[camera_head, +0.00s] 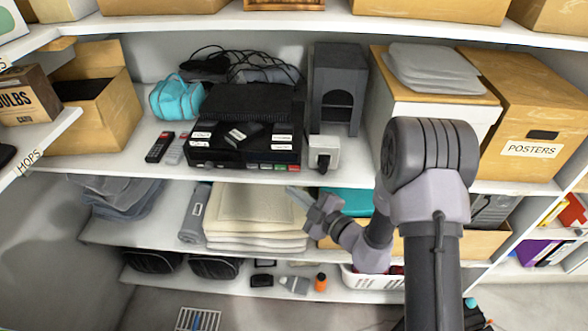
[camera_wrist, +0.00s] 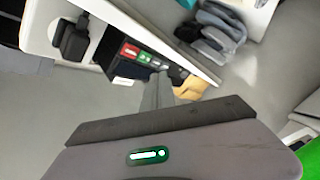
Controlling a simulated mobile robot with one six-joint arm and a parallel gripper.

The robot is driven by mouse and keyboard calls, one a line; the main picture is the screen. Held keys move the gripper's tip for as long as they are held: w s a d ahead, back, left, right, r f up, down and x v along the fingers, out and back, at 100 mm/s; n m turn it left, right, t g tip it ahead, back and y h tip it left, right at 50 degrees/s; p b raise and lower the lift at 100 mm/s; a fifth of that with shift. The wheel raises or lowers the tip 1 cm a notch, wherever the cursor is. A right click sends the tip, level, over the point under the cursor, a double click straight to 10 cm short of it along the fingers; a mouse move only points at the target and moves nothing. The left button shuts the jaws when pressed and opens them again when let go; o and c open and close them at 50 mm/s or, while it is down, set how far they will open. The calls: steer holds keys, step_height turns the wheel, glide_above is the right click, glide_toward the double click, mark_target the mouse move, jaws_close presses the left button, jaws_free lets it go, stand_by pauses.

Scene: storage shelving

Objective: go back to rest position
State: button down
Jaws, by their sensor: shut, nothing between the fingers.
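My arm reaches from the lower right of the head view toward the shelving. My gripper (camera_head: 298,194) is shut and empty, in front of the middle shelf's stacked cream cloths (camera_head: 255,212). In the wrist view my gripper's fingers (camera_wrist: 157,92) are together, pointing toward the shelf edge, with nothing held. The gripper's dark body with a green light fills the bottom of that view.
A cardboard "POSTERS" box (camera_head: 530,110) stands right. The shelf edge (camera_head: 190,175) runs close by. Bottles (camera_head: 294,284) sit lower.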

stand_by(0.4)
steer(key=s+a+r+n+g+y+b, duration=0.1)
steer(key=s+a+r+n+g+b, duration=0.3)
steer(key=s+n, duration=0.55)
steer(key=s+a+r+n+g+y+b, duration=0.15)
steer(key=s+a+r+n+g, duration=0.35)
steer(key=n, duration=0.8)
steer(key=s+d+f+n+g+h+b, duration=0.1)
steer(key=s+d+f+n+h+b, duration=0.2)
steer(key=s+n, duration=0.35)
steer(key=s+d+f+n+g+h+b, duration=0.1)
steer(key=s+d+n+h+b, duration=0.15)
steer(key=s+d+n, duration=0.35)
steer(key=s+d+n+t+h+b, duration=0.2)
steer(key=d+n+t+h, duration=0.2)
steer(key=d+n+h, duration=0.3)
steer(key=d+n, duration=0.4)
steer(key=n, duration=0.3)
steer(key=shift+d+f, duration=0.25)
steer(key=shift+d, duration=0.05)
